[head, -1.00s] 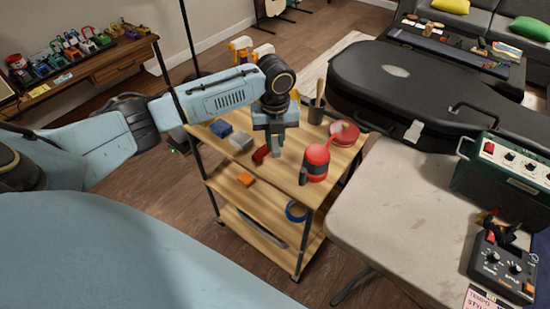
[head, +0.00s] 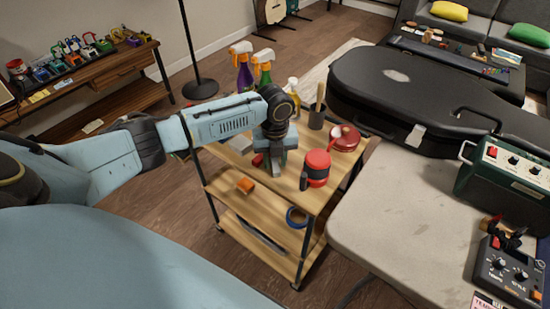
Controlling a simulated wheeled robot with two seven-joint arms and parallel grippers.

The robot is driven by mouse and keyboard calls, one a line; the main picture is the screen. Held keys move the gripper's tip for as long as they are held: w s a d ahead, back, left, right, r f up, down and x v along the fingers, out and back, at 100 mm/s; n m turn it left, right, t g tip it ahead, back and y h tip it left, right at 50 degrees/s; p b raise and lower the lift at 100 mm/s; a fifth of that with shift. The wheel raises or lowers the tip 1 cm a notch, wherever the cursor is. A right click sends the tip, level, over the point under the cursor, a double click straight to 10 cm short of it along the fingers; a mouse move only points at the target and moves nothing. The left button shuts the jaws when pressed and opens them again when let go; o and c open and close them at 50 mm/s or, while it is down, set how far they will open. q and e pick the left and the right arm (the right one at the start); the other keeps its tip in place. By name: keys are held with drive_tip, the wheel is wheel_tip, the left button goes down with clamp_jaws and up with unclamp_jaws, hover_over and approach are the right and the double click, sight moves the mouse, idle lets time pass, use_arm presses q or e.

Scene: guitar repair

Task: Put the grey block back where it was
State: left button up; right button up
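A small grey block (head: 239,143) shows on the cart's top shelf, partly covered by my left forearm. My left gripper (head: 272,172) points down over the middle of the same shelf, right of that block. Its fingers are low, close to the shelf surface. A light grey shape shows at the fingertips; I cannot tell whether it is only the fingers or something held, nor whether they are open. A small red item (head: 257,160) lies just left of the fingers. My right gripper is not in view.
The wooden cart (head: 290,192) also holds a red mug (head: 316,168), a round red tin (head: 345,138), a dark brush cup (head: 317,116) and spray bottles (head: 262,68). An orange block (head: 245,185) sits on the shelf below, with blue tape (head: 296,216). A pale table (head: 390,215) stands right.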

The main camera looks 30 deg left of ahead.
sight(275, 162)
use_arm(q)
drive_tip(key=shift+o, duration=0.7)
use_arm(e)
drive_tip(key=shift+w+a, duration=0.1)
use_arm(q)
wheel_tip(275, 162, up, 12)
drive_tip(key=p, duration=0.2)
drive_tip(key=shift+r, duration=0.15)
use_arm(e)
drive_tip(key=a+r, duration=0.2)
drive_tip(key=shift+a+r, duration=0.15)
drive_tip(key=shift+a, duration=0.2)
